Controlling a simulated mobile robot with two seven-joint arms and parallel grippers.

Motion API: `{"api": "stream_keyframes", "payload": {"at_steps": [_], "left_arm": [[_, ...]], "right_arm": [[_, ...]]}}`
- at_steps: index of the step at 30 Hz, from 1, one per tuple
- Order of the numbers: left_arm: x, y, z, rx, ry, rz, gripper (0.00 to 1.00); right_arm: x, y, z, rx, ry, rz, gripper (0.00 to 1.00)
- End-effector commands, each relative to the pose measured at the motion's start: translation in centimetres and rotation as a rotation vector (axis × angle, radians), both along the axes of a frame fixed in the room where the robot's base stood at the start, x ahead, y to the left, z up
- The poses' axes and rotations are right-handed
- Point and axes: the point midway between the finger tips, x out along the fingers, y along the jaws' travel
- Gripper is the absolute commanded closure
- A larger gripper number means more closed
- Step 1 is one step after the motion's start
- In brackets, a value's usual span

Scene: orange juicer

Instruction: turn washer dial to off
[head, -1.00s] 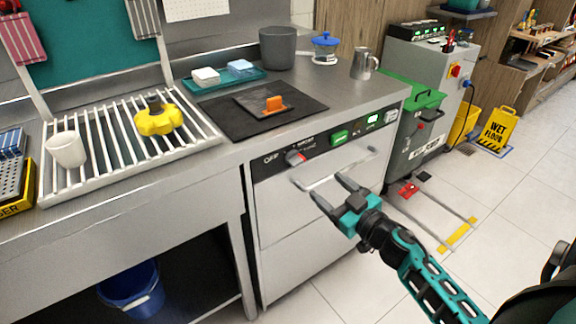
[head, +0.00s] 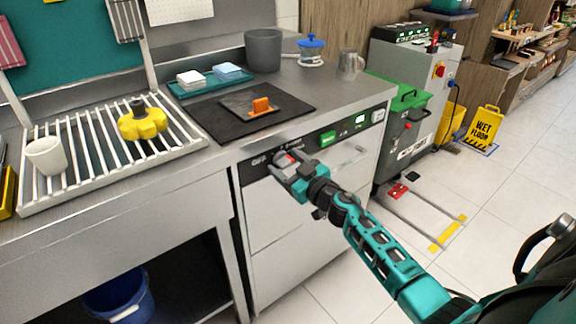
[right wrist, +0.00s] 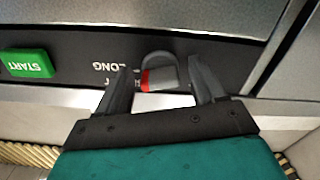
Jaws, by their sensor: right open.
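The washer (head: 275,215) is a steel front-loading unit under the counter, with a black control panel along its top edge. Its dial (head: 283,160) is grey with a red mark, at the left of the panel next to the OFF label. In the right wrist view the dial (right wrist: 160,75) sits between my right gripper's fingertips (right wrist: 160,85), and the picture is upside down, with LONG printed beside it. My right gripper (head: 281,169) is open, its fingers on either side of the dial; I cannot tell whether they touch it. My left gripper is not in view.
A green START button (head: 328,139) is on the panel right of the dial. The washer's handle (head: 350,160) sticks out below the panel. A drying rack (head: 105,150) with a yellow item and a white cup is at left. Open floor lies at right.

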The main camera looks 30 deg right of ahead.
Motion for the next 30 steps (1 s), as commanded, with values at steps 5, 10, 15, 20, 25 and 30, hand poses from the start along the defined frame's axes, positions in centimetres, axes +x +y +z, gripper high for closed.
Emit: {"api": "stream_keyframes", "payload": {"at_steps": [5, 10, 15, 20, 25, 30], "left_arm": [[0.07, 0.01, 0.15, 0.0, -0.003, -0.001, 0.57], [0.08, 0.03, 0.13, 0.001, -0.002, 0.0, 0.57], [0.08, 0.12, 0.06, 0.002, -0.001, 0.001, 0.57], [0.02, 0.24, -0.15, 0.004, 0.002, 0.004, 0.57], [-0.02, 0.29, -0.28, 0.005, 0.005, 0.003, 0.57], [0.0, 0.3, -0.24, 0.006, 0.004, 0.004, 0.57]], "right_arm": [[-0.02, 0.02, -0.01, 0.0, 0.0, 0.0, 0.34], [-0.03, 0.01, -0.01, 0.0, 0.0, 0.0, 0.5], [-0.04, 0.01, -0.01, 0.0, 0.0, 0.0, 0.66], [-0.05, 0.01, -0.02, 0.0, 0.0, 0.0, 0.82], [-0.05, 0.01, -0.02, -0.003, 0.0, 0.001, 0.87], [-0.06, -0.01, -0.02, -0.033, -0.002, 0.0, 0.88]]}}
